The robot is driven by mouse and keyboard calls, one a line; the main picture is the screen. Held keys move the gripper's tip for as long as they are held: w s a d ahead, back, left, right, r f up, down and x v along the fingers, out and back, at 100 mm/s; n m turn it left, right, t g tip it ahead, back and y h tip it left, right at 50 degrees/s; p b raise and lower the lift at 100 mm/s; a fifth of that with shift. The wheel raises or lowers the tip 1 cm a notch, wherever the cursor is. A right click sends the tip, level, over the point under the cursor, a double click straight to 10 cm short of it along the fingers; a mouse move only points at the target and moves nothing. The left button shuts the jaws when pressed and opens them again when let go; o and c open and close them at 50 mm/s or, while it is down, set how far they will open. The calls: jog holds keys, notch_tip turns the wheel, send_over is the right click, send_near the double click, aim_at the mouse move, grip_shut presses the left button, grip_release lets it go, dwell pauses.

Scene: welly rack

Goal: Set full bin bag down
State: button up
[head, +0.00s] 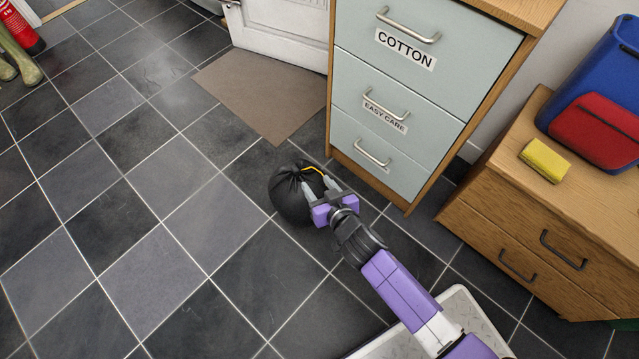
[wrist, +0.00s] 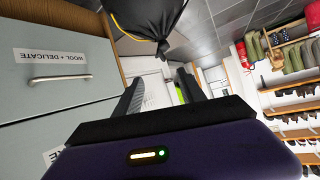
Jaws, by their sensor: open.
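The full black bin bag (head: 290,197) is on the dark tiled floor in the head view, beside the front of the drawer unit. A yellow tie shows at its top. My gripper (head: 319,187) is at the bag's right side, with its fingers spread. In the wrist view, which is upside down, the bag (wrist: 145,14) fills the top edge and its gathered neck points down the picture. The open fingers of my gripper (wrist: 158,82) show below it, with no bag between their tips. Whether a finger touches the bag is unclear.
The drawer unit (head: 400,85) with COTTON and EASY CARE labels stands close behind my gripper. A brown mat (head: 258,92) lies by the white door (head: 285,30). A low wooden cabinet (head: 530,230) is at right.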

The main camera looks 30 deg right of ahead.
jog(key=shift+s+r, duration=0.1)
jog(key=shift+s, duration=0.15)
jog(key=s+r+n, duration=0.1)
jog(key=s+r, duration=0.1)
jog(key=s, duration=0.8)
jog(key=s+r+n+t, duration=0.1)
jog(key=s+r+t, duration=0.1)
jog(key=s+r, duration=1.9)
notch_tip(320, 180, up, 3)
jog(key=shift+f+y, duration=0.1)
jog(key=shift+y, duration=0.3)
jog(key=shift+d, duration=0.1)
notch_tip(320, 180, up, 27)
jog(key=p, duration=2.7)
